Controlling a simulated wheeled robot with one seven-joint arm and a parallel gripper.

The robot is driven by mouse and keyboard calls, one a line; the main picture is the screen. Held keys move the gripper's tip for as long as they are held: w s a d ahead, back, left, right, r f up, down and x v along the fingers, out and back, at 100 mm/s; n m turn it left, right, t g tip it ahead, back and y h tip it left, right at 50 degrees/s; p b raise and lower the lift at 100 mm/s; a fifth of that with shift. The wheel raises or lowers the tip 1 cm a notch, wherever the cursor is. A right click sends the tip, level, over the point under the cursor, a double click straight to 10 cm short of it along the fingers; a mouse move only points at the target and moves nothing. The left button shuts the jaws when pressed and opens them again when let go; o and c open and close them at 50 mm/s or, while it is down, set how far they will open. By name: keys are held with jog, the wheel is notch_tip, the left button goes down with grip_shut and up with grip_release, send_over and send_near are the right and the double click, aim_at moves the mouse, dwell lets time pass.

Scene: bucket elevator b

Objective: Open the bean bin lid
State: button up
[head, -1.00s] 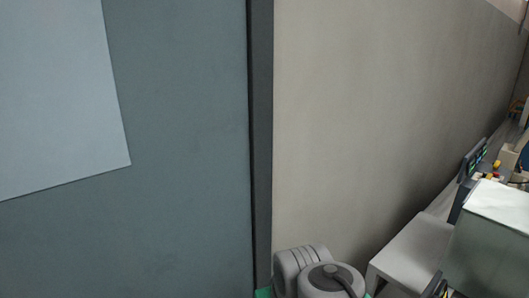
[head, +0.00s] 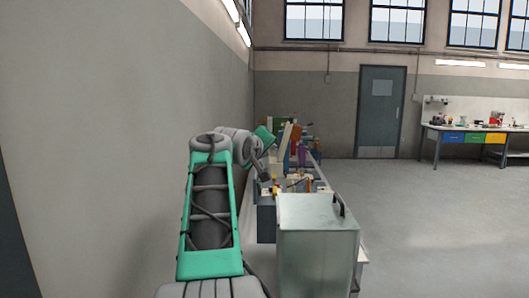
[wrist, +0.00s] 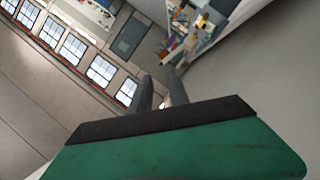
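A grey metal bin (head: 318,250) with a flat lid (head: 308,209) stands low in the head view, right of my arm. I take it for the bean bin. A dark handle (head: 339,205) rises at the lid's right side, and the lid looks shut. My gripper's two dark fingers (wrist: 160,88) stand apart with nothing between them in the wrist view. In the head view my arm reaches forward left of the bin, and its end is apart from the lid. The bin's inside is hidden.
A long bench (head: 317,181) cluttered with parts and tools runs along the left wall (head: 120,130) behind the bin. The floor (head: 430,225) to the right is clear. A door (head: 381,110) and a workbench (head: 465,138) stand far back.

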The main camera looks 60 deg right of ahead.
jog(key=s+p+x, duration=0.1)
jog(key=p+x, duration=0.1)
jog(key=x, duration=0.5)
jog(key=shift+w, duration=0.2)
jog(key=shift+f, duration=0.1)
jog(key=c, duration=0.5)
grip_shut()
jog(key=shift+o, duration=0.5)
grip_release()
jog(key=o, duration=0.4)
jog(key=b+v, duration=0.2)
jog(key=v, duration=0.5)
jog(key=shift+a+b, duration=0.35)
jog(key=shift+a, duration=0.05)
